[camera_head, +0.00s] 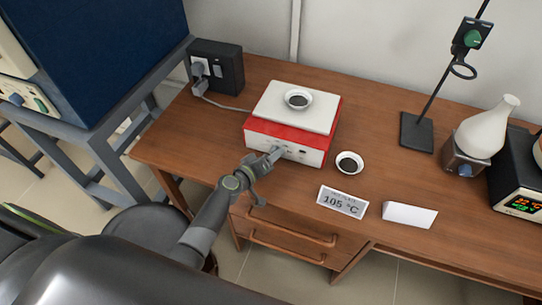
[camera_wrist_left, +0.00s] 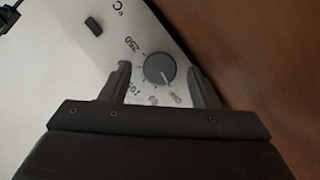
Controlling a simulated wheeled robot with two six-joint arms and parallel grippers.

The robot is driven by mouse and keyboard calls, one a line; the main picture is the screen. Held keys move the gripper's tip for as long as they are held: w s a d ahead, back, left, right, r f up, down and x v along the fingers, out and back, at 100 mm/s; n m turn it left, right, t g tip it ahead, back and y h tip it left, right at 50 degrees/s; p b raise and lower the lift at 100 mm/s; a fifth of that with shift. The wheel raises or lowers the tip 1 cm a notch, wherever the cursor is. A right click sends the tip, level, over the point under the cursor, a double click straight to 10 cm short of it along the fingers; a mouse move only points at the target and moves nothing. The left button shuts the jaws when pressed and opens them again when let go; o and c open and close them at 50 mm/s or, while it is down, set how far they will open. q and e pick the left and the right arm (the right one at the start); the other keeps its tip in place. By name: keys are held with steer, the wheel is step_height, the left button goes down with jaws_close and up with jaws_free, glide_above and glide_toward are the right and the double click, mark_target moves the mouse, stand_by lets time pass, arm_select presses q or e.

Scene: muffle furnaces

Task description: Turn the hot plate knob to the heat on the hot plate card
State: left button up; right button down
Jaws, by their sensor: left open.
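The hot plate (camera_head: 290,135) is a red and white box with a pale top on the wooden table. My left gripper (camera_head: 277,153) is at its front panel. In the left wrist view the round grey knob (camera_wrist_left: 159,68) lies between the open fingers of my left gripper (camera_wrist_left: 160,72), with a gap on each side. Dial marks around it include 250, 105, 60 and what looks like OFF. The knob's white line seems to point towards OFF. The hot plate card (camera_head: 342,202) reads 105 °C. My right gripper is not in view.
A small dish with dark contents (camera_head: 298,99) sits on the hot plate; another dish (camera_head: 349,163) stands right of it. A blank white card (camera_head: 409,215), a stand (camera_head: 417,132) and a white flask (camera_head: 486,127) are further right. A black socket box (camera_head: 217,68) is behind left.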

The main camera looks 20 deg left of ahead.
arm_select(q)
steer(key=shift+w+d+f, duration=0.1)
steer(key=shift+w+d, duration=0.05)
steer(key=shift+w, duration=0.15)
steer(key=c, duration=1)
